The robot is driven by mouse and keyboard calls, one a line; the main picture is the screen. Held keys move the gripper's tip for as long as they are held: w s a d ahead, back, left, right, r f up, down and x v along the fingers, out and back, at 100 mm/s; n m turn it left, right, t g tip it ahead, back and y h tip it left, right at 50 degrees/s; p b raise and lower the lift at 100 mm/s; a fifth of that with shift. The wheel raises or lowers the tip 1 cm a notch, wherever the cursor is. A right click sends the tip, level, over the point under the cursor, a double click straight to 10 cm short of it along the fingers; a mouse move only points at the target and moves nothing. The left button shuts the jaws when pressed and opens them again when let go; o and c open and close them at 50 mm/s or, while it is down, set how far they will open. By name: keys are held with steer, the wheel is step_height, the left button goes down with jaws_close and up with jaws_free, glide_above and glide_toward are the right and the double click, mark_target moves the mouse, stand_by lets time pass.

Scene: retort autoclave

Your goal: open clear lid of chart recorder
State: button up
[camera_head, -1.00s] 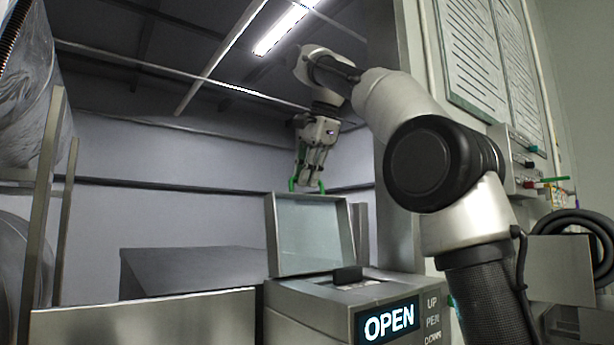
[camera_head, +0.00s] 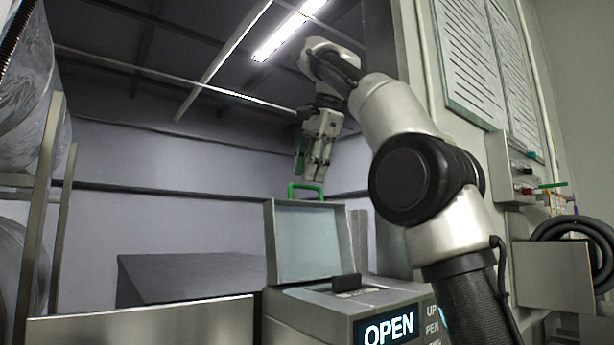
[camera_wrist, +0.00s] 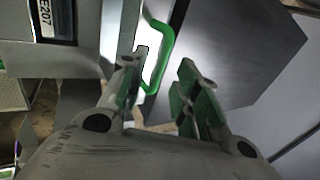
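The clear lid (camera_head: 301,240) of the chart recorder (camera_head: 330,306) stands raised, close to upright. A green handle (camera_head: 306,187) is on its top edge; the handle also shows in the wrist view (camera_wrist: 160,55). My gripper (camera_head: 311,180) is just above the handle, pointing down. In the wrist view my gripper (camera_wrist: 160,92) has its green-padded fingers apart, with the handle's lower end near the left finger. The handle does not look clamped. A dark block (camera_head: 346,283) sits on the recorder's top, and a lit OPEN sign is on its front.
A dark grey box (camera_head: 185,275) stands behind a metal panel (camera_head: 150,322) at left. A wall control box (camera_head: 515,165) and a coiled black hose (camera_head: 575,230) are at right. Open space lies above and left of the lid.

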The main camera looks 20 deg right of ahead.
steer(key=s+d, duration=0.4)
steer(key=s, duration=0.7)
steer(key=shift+s, duration=0.1)
